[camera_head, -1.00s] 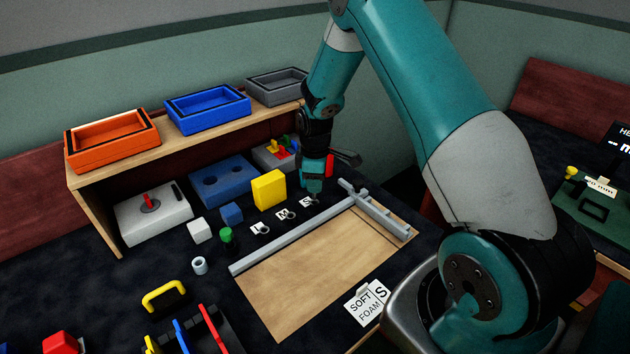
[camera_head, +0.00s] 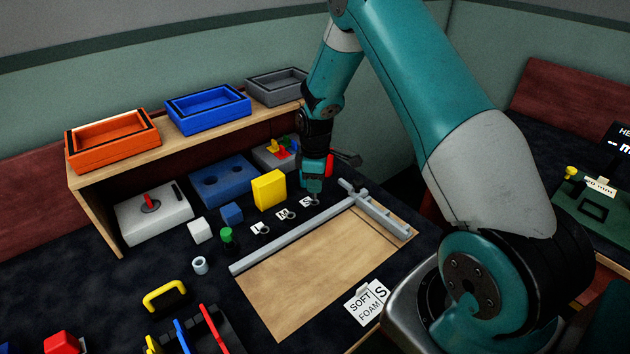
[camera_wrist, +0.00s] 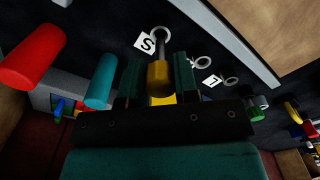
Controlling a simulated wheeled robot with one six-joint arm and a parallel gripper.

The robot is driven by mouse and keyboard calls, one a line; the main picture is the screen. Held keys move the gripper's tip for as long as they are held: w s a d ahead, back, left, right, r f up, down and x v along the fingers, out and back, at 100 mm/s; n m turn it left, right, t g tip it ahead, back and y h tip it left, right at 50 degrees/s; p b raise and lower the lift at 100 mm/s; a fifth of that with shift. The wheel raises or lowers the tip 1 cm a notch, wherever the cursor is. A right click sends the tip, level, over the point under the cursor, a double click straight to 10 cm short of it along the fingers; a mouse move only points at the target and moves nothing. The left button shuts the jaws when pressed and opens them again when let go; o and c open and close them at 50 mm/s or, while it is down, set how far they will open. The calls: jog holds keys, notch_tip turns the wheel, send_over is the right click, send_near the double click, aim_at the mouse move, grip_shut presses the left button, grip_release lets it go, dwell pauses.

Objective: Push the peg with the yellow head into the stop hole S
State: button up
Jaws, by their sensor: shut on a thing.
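My gripper (camera_head: 312,192) points down over the stop hole S, beside the S card (camera_head: 306,202). In the wrist view my gripper (camera_wrist: 158,76) is shut on the peg with the yellow head (camera_wrist: 160,76). The peg's grey shaft runs from the head to the ring of stop hole S (camera_wrist: 161,32), next to the white S card (camera_wrist: 145,43). The shaft's end meets the ring; I cannot tell how deep it sits. The peg is hardly visible in the head view.
Stop rings with M (camera_head: 282,214) and L (camera_head: 257,227) cards lie in a row to the left. A grey rail (camera_head: 290,238) runs in front. A yellow block (camera_head: 269,189) stands behind. Red (camera_wrist: 33,63) and teal (camera_wrist: 101,82) cylinders stand close by my gripper.

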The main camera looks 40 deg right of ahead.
aim_at(315, 199)
jog(key=shift+f+b, duration=1)
jog(key=shift+f, duration=0.75)
jog(key=o, duration=1)
jog(key=shift+r, duration=0.1)
notch_tip(315, 199, up, 17)
jog(key=shift+b, duration=0.4)
jog(key=shift+r, duration=0.1)
